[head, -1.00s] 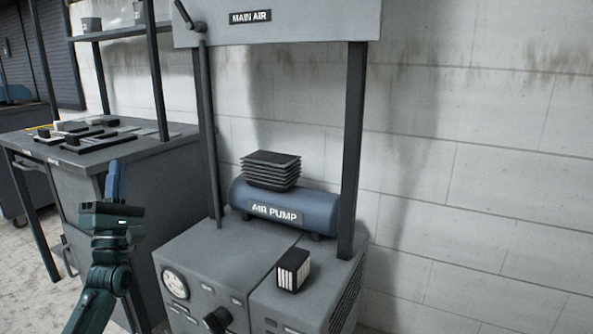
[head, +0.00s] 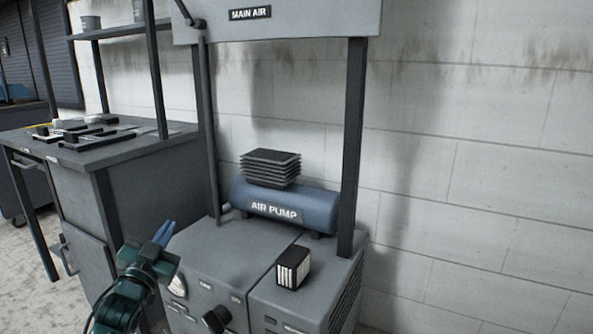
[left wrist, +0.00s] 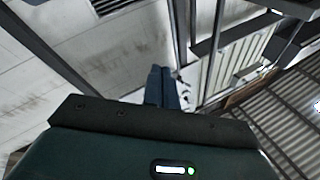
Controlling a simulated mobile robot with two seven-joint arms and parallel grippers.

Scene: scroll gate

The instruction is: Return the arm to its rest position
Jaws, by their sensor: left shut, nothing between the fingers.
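My left gripper (head: 165,231) shows at the lower left of the head view, in front of the left front edge of the air pump cabinet. Its blue fingers are together with nothing between them, pointing up and slightly right. In the left wrist view the shut fingers (left wrist: 161,88) stand past the dark gripper body, clear of any object. The gripper hides part of the cabinet's gauge (head: 178,285). My right gripper is not in view.
The grey cabinet (head: 225,250) carries a blue air pump (head: 285,207) and a black-and-white block (head: 293,268). A MAIN AIR panel (head: 300,22) hangs on posts above. A workbench (head: 110,152) with flat parts stands left. The wall at right is clear.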

